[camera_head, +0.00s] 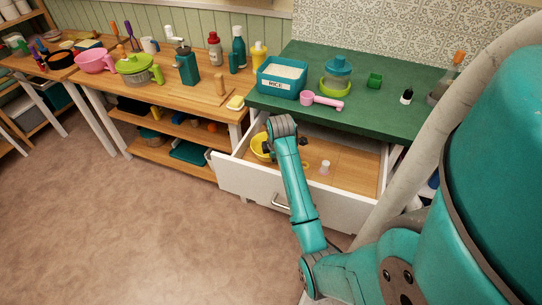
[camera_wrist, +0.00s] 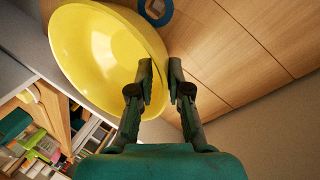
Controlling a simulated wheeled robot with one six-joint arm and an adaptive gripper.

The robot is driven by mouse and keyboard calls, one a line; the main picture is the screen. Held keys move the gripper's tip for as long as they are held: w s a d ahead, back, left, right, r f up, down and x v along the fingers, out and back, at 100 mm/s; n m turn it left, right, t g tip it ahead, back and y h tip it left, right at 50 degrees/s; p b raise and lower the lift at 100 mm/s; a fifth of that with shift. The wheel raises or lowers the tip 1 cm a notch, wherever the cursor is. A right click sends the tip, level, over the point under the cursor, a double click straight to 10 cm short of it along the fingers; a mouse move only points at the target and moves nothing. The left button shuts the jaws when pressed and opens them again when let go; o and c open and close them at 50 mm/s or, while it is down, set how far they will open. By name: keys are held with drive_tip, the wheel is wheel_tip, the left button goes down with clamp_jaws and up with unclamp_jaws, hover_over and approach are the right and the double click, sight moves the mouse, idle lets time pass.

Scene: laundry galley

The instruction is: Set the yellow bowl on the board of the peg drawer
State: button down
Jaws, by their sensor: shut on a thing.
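The yellow bowl (camera_head: 257,145) is at the left side of the open peg drawer (camera_head: 250,183) in the head view, partly hidden by my arm. In the wrist view the bowl (camera_wrist: 100,50) is large, tilted and at the upper left. My gripper (camera_wrist: 160,68) is shut on the bowl's rim, one finger on each side of the wall. The drawer's wooden board (camera_head: 352,168) shows to the right of my arm, and in the wrist view it lies beyond the bowl (camera_wrist: 235,55). I cannot tell whether the bowl touches the board.
A small pale object (camera_head: 325,168) stands on the board. A blue ring-shaped thing (camera_wrist: 156,10) lies near the bowl in the wrist view. Above the drawer, the green counter (camera_head: 385,112) holds a rice bin (camera_head: 281,79) and a pink scoop (camera_head: 322,101). A wooden bench (camera_head: 205,95) stands left.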

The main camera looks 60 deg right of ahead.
drive_tip(key=c, duration=1.1)
unclamp_jaws()
drive_tip(key=shift+v, duration=6)
drive_tip(key=shift+s, duration=0.1)
